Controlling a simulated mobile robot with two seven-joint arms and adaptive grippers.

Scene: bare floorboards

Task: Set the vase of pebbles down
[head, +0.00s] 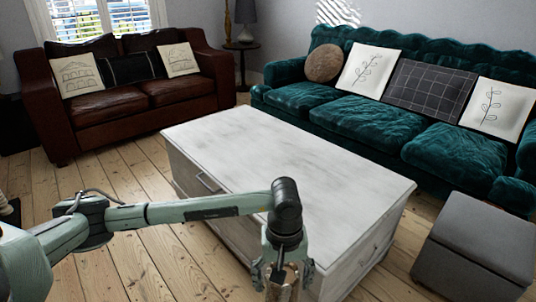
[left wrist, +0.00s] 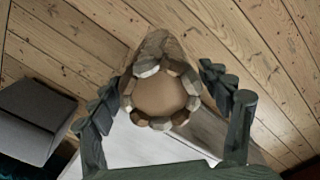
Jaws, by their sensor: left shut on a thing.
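My left gripper (head: 283,271) is at the bottom of the head view, pointing down by the near side of the white coffee table (head: 285,165). It is shut on the vase of pebbles (head: 281,287), a brownish vase whose lower part is cut off by the picture edge. In the left wrist view the vase (left wrist: 160,97) sits between the fingers, with a ring of stone-like pieces around a smooth tan middle. Floorboards and part of the pale table top show behind it. I cannot tell the vase's height above the floor. My right gripper is not in view.
The table top is bare. A grey ottoman (head: 478,245) stands at the right, also in the left wrist view (left wrist: 38,125). A green sofa (head: 375,125) and a brown leather sofa (head: 130,100) stand behind. Floorboards (head: 150,255) left of the table are clear.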

